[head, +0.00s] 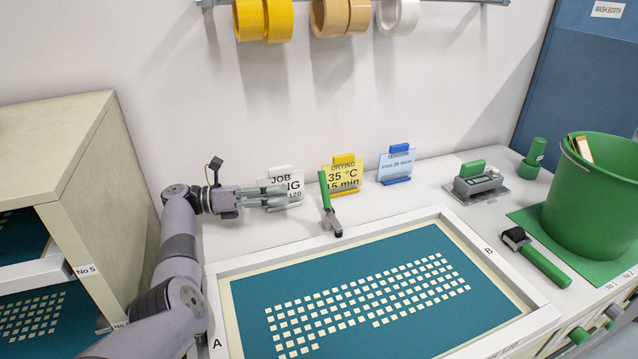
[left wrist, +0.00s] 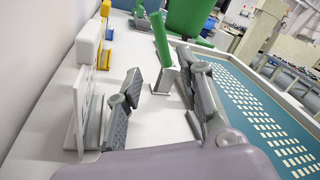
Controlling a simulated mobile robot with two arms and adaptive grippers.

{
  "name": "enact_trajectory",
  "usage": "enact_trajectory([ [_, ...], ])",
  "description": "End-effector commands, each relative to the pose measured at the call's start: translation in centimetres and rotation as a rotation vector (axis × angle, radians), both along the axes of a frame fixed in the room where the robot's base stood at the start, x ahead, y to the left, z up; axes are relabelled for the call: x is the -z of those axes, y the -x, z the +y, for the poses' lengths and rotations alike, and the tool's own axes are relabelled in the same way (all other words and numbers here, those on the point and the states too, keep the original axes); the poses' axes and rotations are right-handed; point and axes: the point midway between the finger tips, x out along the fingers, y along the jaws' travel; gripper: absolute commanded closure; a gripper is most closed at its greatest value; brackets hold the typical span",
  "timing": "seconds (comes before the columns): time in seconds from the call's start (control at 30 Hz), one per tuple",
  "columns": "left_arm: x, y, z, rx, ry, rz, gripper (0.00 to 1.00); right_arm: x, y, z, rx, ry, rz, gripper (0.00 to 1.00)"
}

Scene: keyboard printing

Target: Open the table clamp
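The table clamp (head: 327,197) has a green lever standing nearly upright, leaning a little left, on a small metal foot at the back edge of the screen frame (head: 400,225). In the left wrist view the clamp's green lever (left wrist: 160,40) stands ahead, between the lines of my two fingers, apart from them. My left gripper (head: 285,194) points right toward the lever, with a short gap to it. In the left wrist view its fingers (left wrist: 163,82) are spread, with nothing held between them. My right gripper is in neither view.
Behind the gripper and clamp stand a white job card (head: 293,188), a yellow drying card (head: 343,177) and a blue card (head: 396,165). A green bucket (head: 598,205) and a green-handled tool (head: 540,258) lie to the right. A cabinet (head: 110,190) stands at left.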

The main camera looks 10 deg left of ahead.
Motion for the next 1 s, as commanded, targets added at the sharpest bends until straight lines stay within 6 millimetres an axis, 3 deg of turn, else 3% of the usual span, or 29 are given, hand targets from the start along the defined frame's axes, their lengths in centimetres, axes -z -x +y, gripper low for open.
enact_trajectory([
  [0.5, -0.1, -3.3, -8.8, 0.002, 0.000, -0.001, 0.65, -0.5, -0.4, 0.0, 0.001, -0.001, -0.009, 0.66],
  [0.7, -0.1, -3.9, -10.3, 0.000, -0.001, -0.001, 0.65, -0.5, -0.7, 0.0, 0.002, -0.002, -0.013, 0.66],
  [1.0, -0.1, -4.0, -10.5, 0.000, -0.002, 0.000, 0.65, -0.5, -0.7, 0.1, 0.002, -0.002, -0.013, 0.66],
])
